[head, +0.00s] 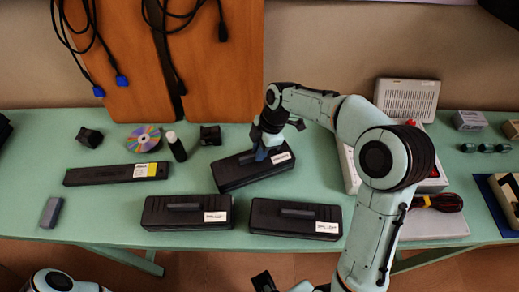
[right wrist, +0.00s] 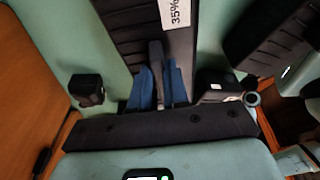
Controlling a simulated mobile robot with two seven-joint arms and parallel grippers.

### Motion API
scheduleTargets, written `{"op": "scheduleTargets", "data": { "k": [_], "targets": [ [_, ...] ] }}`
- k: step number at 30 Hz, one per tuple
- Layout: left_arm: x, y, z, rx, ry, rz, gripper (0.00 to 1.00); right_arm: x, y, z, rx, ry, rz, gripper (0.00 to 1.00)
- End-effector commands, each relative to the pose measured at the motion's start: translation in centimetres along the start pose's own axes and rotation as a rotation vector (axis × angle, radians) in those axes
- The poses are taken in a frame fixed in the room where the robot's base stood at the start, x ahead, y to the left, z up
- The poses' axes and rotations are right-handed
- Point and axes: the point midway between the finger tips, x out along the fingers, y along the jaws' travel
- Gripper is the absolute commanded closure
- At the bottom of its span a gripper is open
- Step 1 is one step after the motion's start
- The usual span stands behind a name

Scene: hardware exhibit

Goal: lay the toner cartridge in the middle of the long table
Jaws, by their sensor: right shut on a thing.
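The toner cartridge (head: 236,175) is a black, ridged box with a top handle and a white label at its right end. It is turned slightly at the back middle of the long green table (head: 100,225). My right gripper (head: 265,153) comes down from above and is shut on its handle. In the right wrist view the blue fingers (right wrist: 158,88) close on both sides of the grey handle (right wrist: 156,58), and the label reads 35%. I cannot tell whether the cartridge touches the table.
Two similar black boxes stand in front, left (head: 187,216) and right (head: 295,220). A red-trimmed device (head: 350,170) and a screwdriver (head: 440,203) are to the right.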

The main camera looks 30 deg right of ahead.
Motion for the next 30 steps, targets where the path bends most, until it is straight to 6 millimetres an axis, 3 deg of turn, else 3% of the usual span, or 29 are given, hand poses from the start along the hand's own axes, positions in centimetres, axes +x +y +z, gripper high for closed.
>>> {"op": "scheduleTargets", "data": {
  "k": [17, 18, 20, 30],
  "targets": [
    [0.8, -0.3, 0.1, -0.001, -0.003, -0.001, 0.57, 1.0, 0.1, 0.2, -0.001, 0.001, 0.003, 1.00],
    [0.7, -0.3, 0.1, -0.001, -0.003, -0.001, 0.57, 0.9, 0.1, 0.2, -0.001, 0.001, 0.003, 0.72],
    [0.7, -0.3, 0.1, -0.001, -0.003, -0.001, 0.57, 0.9, 0.1, 0.2, -0.001, 0.001, 0.003, 0.56],
    [0.7, -0.3, 0.1, -0.001, -0.003, -0.001, 0.57, 0.8, 0.0, 0.3, 0.001, -0.001, -0.001, 0.56]
  ]
}}
